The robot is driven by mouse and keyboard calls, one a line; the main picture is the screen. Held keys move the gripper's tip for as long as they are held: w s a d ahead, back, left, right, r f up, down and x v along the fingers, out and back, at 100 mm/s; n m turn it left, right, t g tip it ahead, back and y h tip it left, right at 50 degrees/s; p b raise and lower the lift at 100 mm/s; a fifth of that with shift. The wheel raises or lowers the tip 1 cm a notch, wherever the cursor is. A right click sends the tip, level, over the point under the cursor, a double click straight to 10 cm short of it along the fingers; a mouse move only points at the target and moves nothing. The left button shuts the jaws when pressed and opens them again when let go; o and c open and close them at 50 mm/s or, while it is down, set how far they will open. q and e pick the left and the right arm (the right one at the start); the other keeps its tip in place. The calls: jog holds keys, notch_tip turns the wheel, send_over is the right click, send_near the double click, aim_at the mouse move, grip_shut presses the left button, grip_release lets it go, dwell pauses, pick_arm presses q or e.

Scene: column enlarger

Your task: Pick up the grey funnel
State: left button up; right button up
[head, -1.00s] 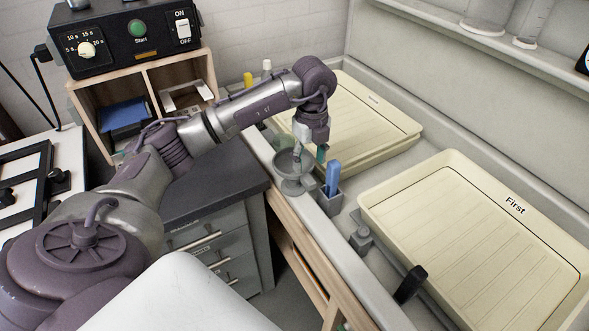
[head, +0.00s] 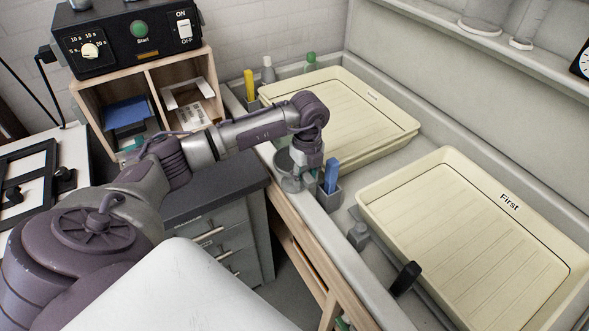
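The grey funnel (head: 285,162) stands on the pale ledge at the front edge of the sink, near the middle of the head view. Its wide rim faces up and its narrower part is below. My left gripper (head: 304,172) points down at the funnel's right side and overlaps it in the picture. The gripper hides part of the funnel's rim. The fingers are small and blend with the grey funnel, so I cannot tell whether they touch it or how far apart they are. My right gripper is out of view.
A grey holder (head: 328,196) with a blue clip stands close to the right of the funnel. Cream trays (head: 375,115) lie behind, and the tray marked First (head: 450,165) lies to the right. A yellow-topped item (head: 249,86) and bottles stand at the back left.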

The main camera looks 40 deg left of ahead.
pick_arm(q)
grip_shut()
jog(key=shift+r, duration=0.15)
